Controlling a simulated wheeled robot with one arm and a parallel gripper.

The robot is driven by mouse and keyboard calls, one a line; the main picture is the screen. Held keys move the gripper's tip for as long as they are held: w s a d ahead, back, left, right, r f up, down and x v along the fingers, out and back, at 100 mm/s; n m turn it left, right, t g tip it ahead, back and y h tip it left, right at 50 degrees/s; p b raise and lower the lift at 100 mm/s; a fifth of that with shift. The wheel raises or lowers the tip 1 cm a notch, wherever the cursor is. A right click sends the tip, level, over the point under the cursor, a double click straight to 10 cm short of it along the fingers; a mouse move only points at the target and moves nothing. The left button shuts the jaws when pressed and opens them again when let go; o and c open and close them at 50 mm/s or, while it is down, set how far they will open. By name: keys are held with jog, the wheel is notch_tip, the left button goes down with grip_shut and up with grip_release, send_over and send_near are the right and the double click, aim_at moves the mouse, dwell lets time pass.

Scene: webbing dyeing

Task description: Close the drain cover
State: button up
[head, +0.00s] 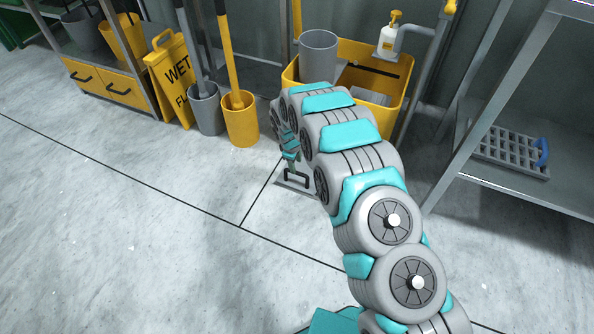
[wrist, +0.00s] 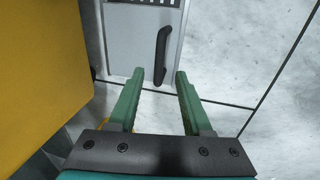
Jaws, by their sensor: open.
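The drain cover (wrist: 128,50) is a light grey plate with a black bar handle (wrist: 162,52), at the top of the wrist view. A row of dark slots (wrist: 150,2) shows at the plate's far end, cut off by the picture edge. My gripper (wrist: 159,74) has two green fingers, spread apart and empty. The handle's near end appears between the fingertips; I cannot tell the height between them. In the head view my gripper (head: 291,156) points down over the floor plate (head: 284,185), partly hidden by my arm.
A yellow mop bucket cart (head: 394,103) stands behind my arm. A yellow bin (head: 241,125), a grey bin (head: 206,112) and a wet floor sign (head: 170,80) stand to the left. A metal shelf (head: 520,188) is at right. The front left floor is clear.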

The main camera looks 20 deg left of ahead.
aim_at(297, 173)
jog(key=f, duration=0.2)
jog(key=w+f, duration=0.1)
jog(key=f, duration=0.2)
jog(key=shift+w+f, duration=0.1)
jog(key=shift+f, duration=0.25)
jog(key=shift+c, duration=0.2)
grip_shut()
jog(key=shift+d, duration=0.1)
dwell(0.9)
